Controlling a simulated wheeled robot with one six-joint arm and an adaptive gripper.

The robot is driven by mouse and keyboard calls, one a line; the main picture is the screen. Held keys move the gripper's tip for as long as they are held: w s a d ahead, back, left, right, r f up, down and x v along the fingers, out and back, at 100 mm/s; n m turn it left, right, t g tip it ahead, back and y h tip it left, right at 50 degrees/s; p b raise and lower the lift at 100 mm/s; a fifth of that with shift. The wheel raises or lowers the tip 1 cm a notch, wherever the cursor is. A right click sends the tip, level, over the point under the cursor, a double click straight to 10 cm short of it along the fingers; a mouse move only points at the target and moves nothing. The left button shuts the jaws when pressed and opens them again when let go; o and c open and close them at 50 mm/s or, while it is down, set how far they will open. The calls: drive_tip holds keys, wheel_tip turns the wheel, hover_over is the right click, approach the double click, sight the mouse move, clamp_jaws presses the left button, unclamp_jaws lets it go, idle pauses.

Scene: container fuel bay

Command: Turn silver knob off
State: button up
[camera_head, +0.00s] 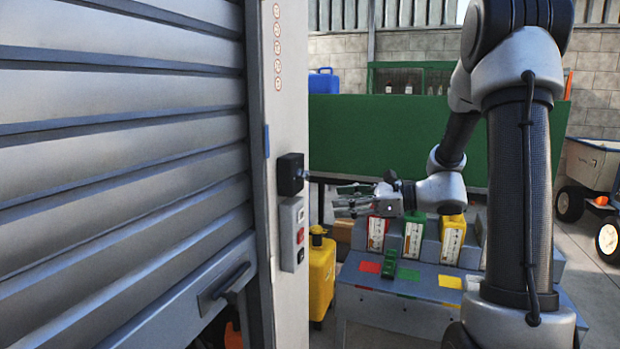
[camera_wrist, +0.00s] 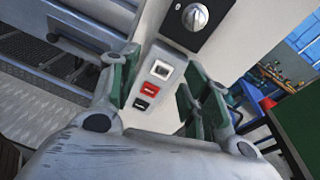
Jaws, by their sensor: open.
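The silver knob (camera_wrist: 195,17) is round and sits on a black switch box (camera_wrist: 203,28) on a pale post, at the top of the wrist view. In the head view the black box (camera_head: 290,174) shows side-on, with the knob (camera_head: 305,174) sticking out to its right. My gripper (camera_wrist: 150,88) has its two green-padded fingers spread, with nothing between them. In the head view my gripper (camera_head: 343,201) is to the right of the post and slightly lower than the knob, apart from it. The knob's pointer direction is too small to tell.
A grey panel (camera_wrist: 159,72) with a red and a black button is below the knob. A roller shutter (camera_head: 120,150) is left of the post (camera_head: 285,100). A yellow can (camera_head: 321,275) stands by the post, and a grey bench (camera_head: 400,308) with coloured cans is below my arm.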

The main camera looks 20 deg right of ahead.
sight(308, 177)
drive_tip(key=w+a+r+m, duration=0.1)
drive_tip(key=w+a, duration=0.1)
drive_tip(key=w+a+r+m+t, duration=0.1)
drive_tip(key=w+a+r, duration=0.1)
drive_tip(key=w+a+r+t+y, duration=0.1)
drive_tip(key=w+a, duration=0.1)
drive_tip(key=w, duration=0.1)
drive_tip(key=shift+a+r+m, duration=0.3)
drive_tip(key=shift+r+m, duration=0.1)
drive_tip(key=shift+c, duration=0.5)
drive_tip(key=c, duration=0.9)
